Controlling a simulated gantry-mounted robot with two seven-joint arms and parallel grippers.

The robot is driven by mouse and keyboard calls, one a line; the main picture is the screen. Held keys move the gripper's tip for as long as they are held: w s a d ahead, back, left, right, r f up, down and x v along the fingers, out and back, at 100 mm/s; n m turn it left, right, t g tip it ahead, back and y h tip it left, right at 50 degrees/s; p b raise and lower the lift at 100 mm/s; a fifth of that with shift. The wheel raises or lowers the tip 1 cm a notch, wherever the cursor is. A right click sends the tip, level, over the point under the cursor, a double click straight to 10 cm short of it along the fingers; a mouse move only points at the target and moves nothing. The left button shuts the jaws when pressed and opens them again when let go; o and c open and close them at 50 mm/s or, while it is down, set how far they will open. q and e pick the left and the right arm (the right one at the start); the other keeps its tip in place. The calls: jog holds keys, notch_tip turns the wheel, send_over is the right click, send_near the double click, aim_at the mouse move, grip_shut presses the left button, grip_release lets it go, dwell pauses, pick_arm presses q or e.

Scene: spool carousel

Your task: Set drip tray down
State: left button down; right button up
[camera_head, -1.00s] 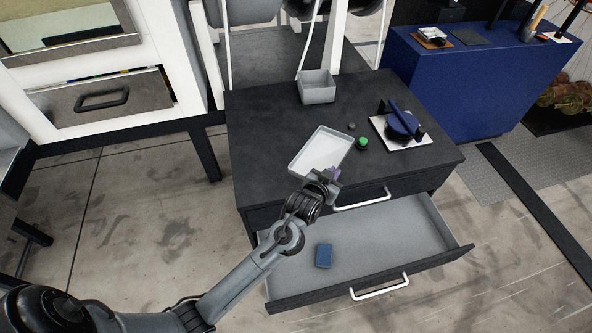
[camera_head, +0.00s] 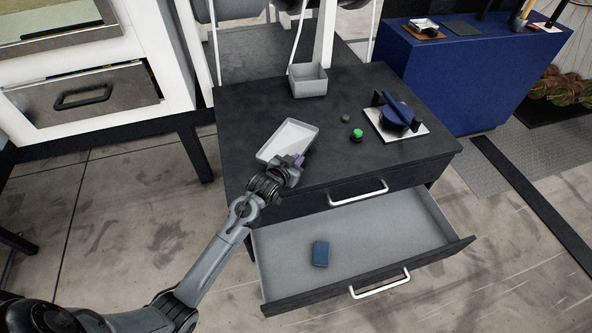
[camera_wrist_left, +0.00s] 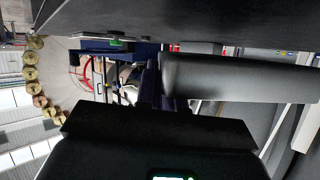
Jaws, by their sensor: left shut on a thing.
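The drip tray (camera_head: 287,139) is a shallow pale grey rectangular tray with a raised rim, over the left part of the dark cabinet top (camera_head: 245,112) in the head view. My left gripper (camera_head: 296,163) is shut on its near edge. I cannot tell whether the tray touches the top. In the left wrist view a grey smooth shape (camera_wrist_left: 235,78), likely the tray, is beside the purple fingers of the left gripper (camera_wrist_left: 155,85). My right gripper is not in view.
A grey open box (camera_head: 308,82) stands behind the tray. A green button (camera_head: 357,134), a small dark knob (camera_head: 345,118) and a blue device on a white plate (camera_head: 397,117) are to the right. Below, an open drawer (camera_head: 385,240) holds a blue block (camera_head: 321,254).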

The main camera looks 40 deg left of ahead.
pick_arm(q)
jog(key=shift+f+b, duration=0.9)
jog(key=shift+f, duration=1)
jog(key=shift+f, duration=0.2)
jog(key=c, duration=1.3)
grip_release()
jog(key=shift+o, duration=0.2)
